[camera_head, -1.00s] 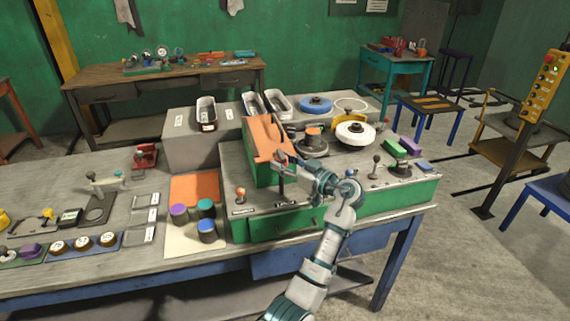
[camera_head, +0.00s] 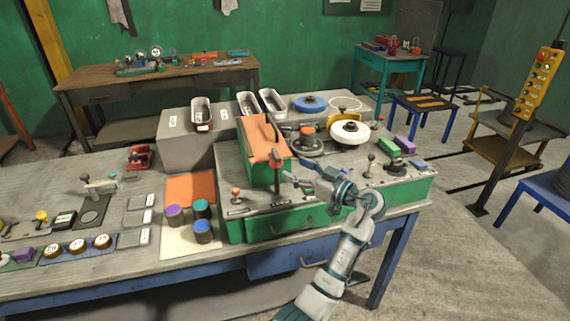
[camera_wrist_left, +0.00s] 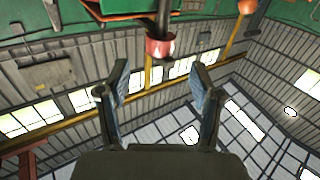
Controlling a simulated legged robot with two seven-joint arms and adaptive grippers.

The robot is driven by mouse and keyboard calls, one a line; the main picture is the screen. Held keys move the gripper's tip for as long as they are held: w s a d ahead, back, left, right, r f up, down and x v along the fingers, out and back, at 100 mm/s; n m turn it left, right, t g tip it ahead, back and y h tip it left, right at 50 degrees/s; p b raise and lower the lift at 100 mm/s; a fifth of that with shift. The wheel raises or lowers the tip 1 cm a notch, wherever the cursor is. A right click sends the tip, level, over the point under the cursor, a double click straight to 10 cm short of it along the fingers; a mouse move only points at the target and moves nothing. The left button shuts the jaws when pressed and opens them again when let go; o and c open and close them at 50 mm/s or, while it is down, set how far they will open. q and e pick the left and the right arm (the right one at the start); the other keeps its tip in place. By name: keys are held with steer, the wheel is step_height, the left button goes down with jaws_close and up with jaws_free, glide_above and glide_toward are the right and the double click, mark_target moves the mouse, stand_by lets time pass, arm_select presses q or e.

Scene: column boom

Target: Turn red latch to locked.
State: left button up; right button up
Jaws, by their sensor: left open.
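A red-topped lever (camera_head: 277,158) with a dark upright stem stands at the front of the green box, beside the orange sloped cover; it appears to be the red latch. In the left wrist view its red end (camera_wrist_left: 160,47) shows ahead of the fingers, between their lines. My left gripper (camera_head: 287,180) is open and empty, just right of the lever's stem in the head view. Both fingers (camera_wrist_left: 161,88) are spread apart in the wrist view, with nothing between their tips. Any lock marking is too small to read. My right gripper is not in view.
The orange sloped cover (camera_head: 266,137) rises behind the lever. A small orange-knobbed lever (camera_head: 236,194) stands to its left, and a black-knobbed lever (camera_head: 370,160) to its right. Colored cylinders (camera_head: 202,230) stand at the front left. A red clamp-like object (camera_head: 141,157) sits farther left.

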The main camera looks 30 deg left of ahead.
arm_select(q)
steer(key=d, duration=0.5)
steer(key=shift+s+d, duration=0.25)
steer(key=shift+s, duration=0.05)
